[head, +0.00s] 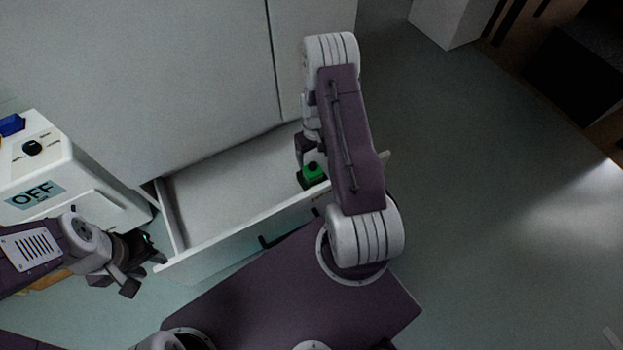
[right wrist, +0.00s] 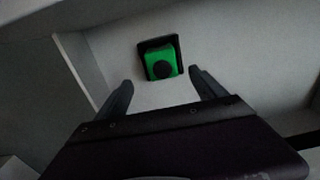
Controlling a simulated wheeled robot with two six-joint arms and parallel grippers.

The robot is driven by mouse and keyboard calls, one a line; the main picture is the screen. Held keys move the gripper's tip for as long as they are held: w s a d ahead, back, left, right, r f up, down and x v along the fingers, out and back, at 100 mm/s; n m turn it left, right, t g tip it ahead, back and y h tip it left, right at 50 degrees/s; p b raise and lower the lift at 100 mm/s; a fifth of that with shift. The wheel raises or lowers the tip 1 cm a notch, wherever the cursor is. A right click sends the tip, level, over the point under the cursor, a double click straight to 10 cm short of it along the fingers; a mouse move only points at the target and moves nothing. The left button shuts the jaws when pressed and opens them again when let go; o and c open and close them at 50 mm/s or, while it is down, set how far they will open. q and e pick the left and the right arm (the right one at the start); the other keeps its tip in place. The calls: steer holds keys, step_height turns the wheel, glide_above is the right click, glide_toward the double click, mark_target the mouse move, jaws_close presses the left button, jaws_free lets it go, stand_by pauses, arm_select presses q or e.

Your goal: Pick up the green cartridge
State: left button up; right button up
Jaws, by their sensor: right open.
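The green cartridge (head: 314,173) lies inside the open drawer (head: 222,198), towards its right end. In the right wrist view the green cartridge (right wrist: 160,66) has a round black knob on top and a black part behind and around it. My right gripper (right wrist: 163,91) is open and empty, with its two fingers apart and the cartridge ahead, between and just beyond the fingertips. In the head view my right arm hides most of this gripper. My left gripper (head: 143,274) hangs outside the drawer's left front corner; its finger gap is unclear.
The drawer walls stand close around the right gripper. A white box marked OFF (head: 70,180), with a black knob and a blue piece (head: 12,125) on top, stands at the left. A grey cabinet front (head: 140,80) rises behind the drawer.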

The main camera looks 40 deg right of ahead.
mark_target(313, 165)
step_height(313, 165, down, 4)
steer(key=b, duration=0.2)
steer(key=shift+b, duration=0.4)
steer(key=f+b, duration=0.4)
steer(key=f, duration=0.1)
steer(key=shift+a+f, duration=0.1)
steer(key=shift+a, duration=0.1)
steer(key=shift+r, duration=0.2)
jaws_close()
step_height(313, 165, up, 9)
steer(key=p, duration=0.6)
steer(key=shift+r, duration=0.5)
